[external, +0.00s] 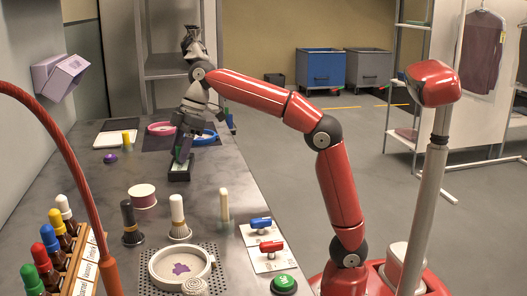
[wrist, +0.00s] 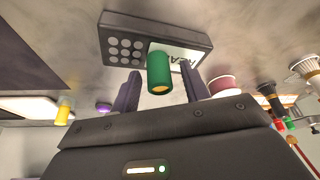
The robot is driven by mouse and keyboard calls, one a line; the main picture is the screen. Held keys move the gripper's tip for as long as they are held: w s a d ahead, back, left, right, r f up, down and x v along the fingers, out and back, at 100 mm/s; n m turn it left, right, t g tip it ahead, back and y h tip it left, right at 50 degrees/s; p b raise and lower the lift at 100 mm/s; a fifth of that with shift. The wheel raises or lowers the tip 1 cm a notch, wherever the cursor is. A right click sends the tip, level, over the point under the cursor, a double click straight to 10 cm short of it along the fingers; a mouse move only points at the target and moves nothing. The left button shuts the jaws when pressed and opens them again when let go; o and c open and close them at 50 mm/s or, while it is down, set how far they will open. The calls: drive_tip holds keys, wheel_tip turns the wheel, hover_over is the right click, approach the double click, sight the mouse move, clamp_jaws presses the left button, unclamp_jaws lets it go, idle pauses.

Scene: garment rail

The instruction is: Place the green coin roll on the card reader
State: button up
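The card reader (wrist: 118,27) is a dark grey box with a round-key pad and a pale lettered panel. In the external view the card reader (external: 178,176) sits on the grey counter under my gripper (external: 182,155). The green coin roll (wrist: 160,70) is a short cylinder with an orange end. It stands on end at the pale panel, covering part of the lettering. In the wrist view my gripper (wrist: 160,72) has its fingers on either side of the roll, with a narrow gap showing on each side. The roll is mostly hidden externally.
A pink ring dish (external: 160,128) and a blue ring dish (external: 203,140) lie behind the reader. A purple knob (external: 110,158) is to its left. Clear counter surrounds the reader.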

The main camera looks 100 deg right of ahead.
drive_tip(key=shift+r, duration=0.15)
drive_tip(key=shift+s+r, duration=0.1)
drive_tip(key=shift+r, duration=0.2)
drive_tip(key=p+v, duration=0.2)
drive_tip(key=v, duration=0.9)
drive_tip(key=shift+r, duration=0.15)
drive_tip(key=shift+s, duration=0.15)
